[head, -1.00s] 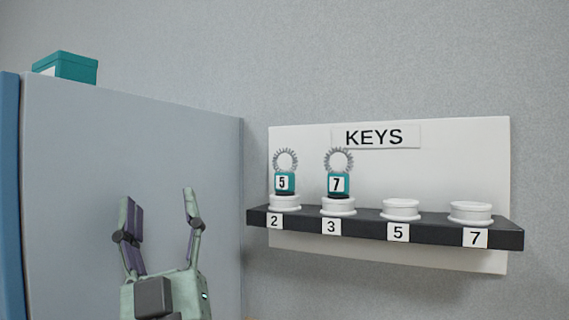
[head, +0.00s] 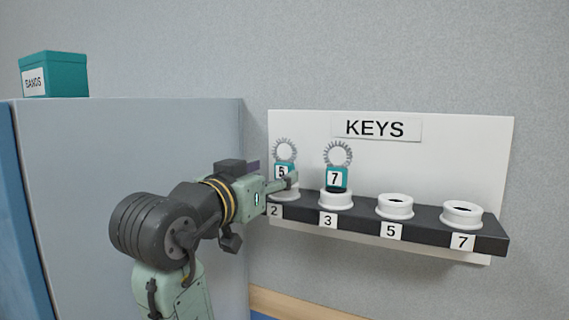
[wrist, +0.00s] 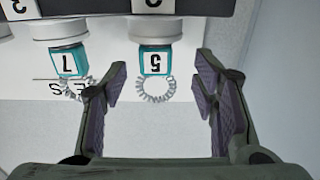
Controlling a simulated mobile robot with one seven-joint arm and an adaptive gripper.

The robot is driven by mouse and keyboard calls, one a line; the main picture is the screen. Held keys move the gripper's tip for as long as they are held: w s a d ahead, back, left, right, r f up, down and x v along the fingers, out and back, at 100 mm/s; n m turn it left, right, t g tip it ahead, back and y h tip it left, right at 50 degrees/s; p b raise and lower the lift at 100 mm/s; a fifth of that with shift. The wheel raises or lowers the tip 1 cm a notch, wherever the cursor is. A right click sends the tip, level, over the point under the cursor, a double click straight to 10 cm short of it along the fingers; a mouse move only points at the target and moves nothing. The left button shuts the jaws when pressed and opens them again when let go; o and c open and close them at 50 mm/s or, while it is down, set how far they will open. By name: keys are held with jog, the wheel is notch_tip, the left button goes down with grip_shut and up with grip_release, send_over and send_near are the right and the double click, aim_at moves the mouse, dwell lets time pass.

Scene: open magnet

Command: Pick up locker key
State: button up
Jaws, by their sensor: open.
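Two keys with teal number tags and grey coiled rings stand on white round holders on a dark shelf. The key tagged 5 (head: 281,172) is on the holder labelled 2, partly hidden by my gripper. The key tagged 7 (head: 337,178) is on the holder labelled 3. My gripper (head: 284,182) is at the key tagged 5. In the wrist view, which is upside down, my gripper (wrist: 162,92) is open, with the coiled ring of the key tagged 5 (wrist: 156,66) between its fingers. The left finger is close to the ring of the key tagged 7 (wrist: 69,62).
The dark shelf (head: 424,218) also carries empty holders labelled 5 (head: 395,207) and 7 (head: 462,214). A white KEYS board (head: 440,160) is behind it. A grey cabinet (head: 100,150) stands left, with a teal box (head: 62,74) on top.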

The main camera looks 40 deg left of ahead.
aim_at(282, 172)
jog(key=p+x, duration=0.1)
jog(key=x, duration=0.1)
jog(key=p+x, duration=0.1)
jog(key=x, duration=0.2)
jog(key=shift+d+p, duration=0.2)
jog(key=shift+p, duration=0.15)
jog(key=shift+w, duration=0.3)
jog(key=shift+c, duration=0.3)
jog(key=c, duration=1.1)
